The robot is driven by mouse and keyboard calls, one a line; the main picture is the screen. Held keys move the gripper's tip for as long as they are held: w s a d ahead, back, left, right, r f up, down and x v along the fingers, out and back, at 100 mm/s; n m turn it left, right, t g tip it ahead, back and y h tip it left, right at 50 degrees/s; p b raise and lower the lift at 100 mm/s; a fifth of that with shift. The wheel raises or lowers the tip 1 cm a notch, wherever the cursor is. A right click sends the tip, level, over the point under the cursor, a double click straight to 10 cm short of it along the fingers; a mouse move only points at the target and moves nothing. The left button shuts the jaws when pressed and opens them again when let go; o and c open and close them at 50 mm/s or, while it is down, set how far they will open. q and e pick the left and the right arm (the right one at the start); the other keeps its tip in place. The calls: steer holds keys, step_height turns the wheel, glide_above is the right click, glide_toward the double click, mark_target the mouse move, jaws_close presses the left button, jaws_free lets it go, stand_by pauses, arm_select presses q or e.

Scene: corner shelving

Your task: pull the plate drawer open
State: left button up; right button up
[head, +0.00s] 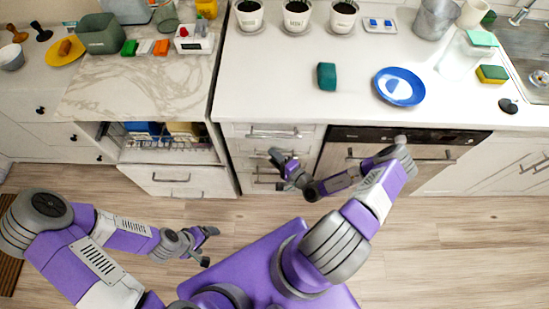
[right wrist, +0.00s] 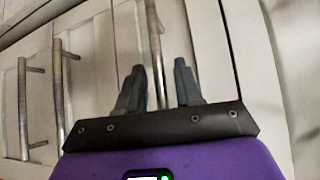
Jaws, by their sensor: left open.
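A stack of white drawers with bar handles stands left of the oven; the top drawer (head: 240,131) and those below look shut. I cannot tell which one is the plate drawer. My right gripper (head: 277,170) is in front of the lower part of this stack. In the right wrist view my right gripper (right wrist: 159,82) is open, and a metal bar handle (right wrist: 152,30) runs between its fingers; contact cannot be told. Two more handles (right wrist: 58,90) show to its left. My left gripper (head: 208,247) is open and empty, low over the floor.
A dish rack (head: 170,155) stands open above a white front (head: 165,180) left of the stack. The oven (head: 400,146) is right of it. The counter holds a blue plate (head: 400,87) and a green sponge-like block (head: 326,76). The wooden floor (head: 450,240) is clear at right.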

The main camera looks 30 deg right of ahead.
jaws_close()
stand_by(0.4)
